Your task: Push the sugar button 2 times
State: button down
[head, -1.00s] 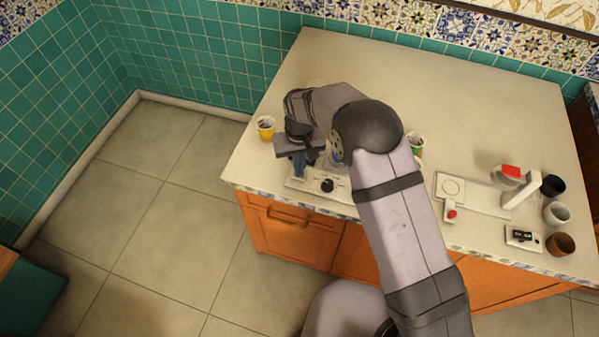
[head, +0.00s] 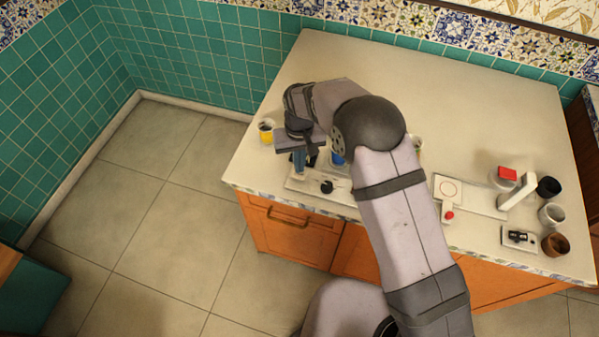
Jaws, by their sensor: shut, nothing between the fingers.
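My gripper (head: 299,170) points down over the left part of a white panel (head: 340,192) near the counter's front left edge. Its blue-grey fingers are shut and empty. Whether the fingertips touch the panel is hard to tell. A small black knob (head: 327,186) stands on the panel just right of the fingers. No sugar label is readable, so I cannot tell which part is the sugar button; the spot under the fingers is hidden. A blue object (head: 337,157) shows behind, partly covered by my arm.
A yellow cup (head: 266,132) stands left of my gripper. To the right are a white device with a red button (head: 450,215), a red-lidded pot (head: 507,174), a black cup (head: 548,187), a white cup (head: 551,214), a brown cup (head: 555,244) and a small switch plate (head: 519,238). The back counter is clear.

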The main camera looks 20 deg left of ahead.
jog(key=shift+f, duration=0.3)
jog(key=shift+f+b, duration=1.05)
jog(key=shift+f, duration=0.25)
jog(key=shift+r, duration=0.15)
jog(key=shift+r+p, duration=1.1)
jog(key=shift+r, duration=0.35)
jog(key=shift+r+p, duration=1.4)
jog(key=shift+r, duration=0.65)
